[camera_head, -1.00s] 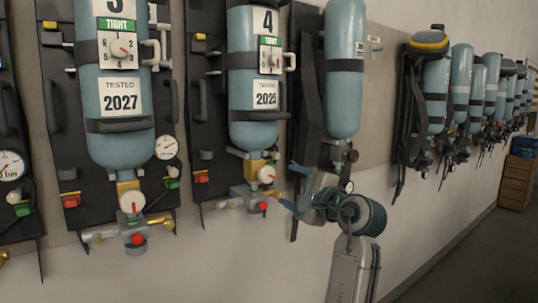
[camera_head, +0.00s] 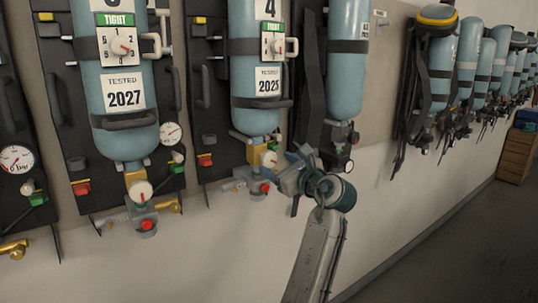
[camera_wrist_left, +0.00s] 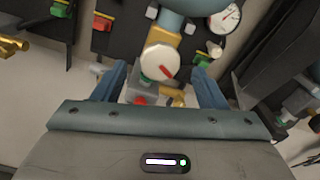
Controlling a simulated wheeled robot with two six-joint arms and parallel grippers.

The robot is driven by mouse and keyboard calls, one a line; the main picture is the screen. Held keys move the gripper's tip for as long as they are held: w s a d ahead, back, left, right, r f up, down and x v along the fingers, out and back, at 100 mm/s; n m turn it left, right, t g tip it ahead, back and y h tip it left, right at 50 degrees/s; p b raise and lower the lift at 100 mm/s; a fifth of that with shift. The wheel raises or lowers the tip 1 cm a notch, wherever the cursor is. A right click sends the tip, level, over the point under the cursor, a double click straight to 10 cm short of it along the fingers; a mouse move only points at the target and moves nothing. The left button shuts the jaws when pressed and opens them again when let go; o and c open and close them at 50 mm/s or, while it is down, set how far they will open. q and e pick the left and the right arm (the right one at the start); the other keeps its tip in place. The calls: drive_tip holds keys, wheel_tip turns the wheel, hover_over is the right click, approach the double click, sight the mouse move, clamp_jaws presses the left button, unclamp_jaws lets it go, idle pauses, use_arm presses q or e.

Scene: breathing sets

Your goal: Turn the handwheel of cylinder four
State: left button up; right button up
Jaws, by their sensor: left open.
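Cylinder four (camera_head: 257,70) is a pale blue bottle on a black wall plate, with a 4 label, a green TIGHT sign and a "TESTED 2025" tag. Its handwheel (camera_head: 269,159), a white disc with a red mark, is at the brass neck below. My left gripper (camera_head: 291,168) is just right of this handwheel in the head view, fingers pointing to the wall. In the left wrist view a white handwheel with a red mark (camera_wrist_left: 160,62) shows between and beyond the open blue fingers (camera_wrist_left: 160,88). Contact is not visible. My right gripper is not in view.
Cylinder three (camera_head: 113,75), tagged 2027, hangs to the left with its handwheel (camera_head: 140,192) and gauge (camera_head: 172,133). A red knob (camera_head: 260,188) is below cylinder four's handwheel. Another bottle (camera_head: 349,60) hangs close on the right. Free floor is at lower right.

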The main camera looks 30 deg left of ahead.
sight(271, 160)
use_arm(q)
drive_tip(key=p+x, duration=0.1)
drive_tip(key=x, duration=0.4)
drive_tip(key=c, duration=1)
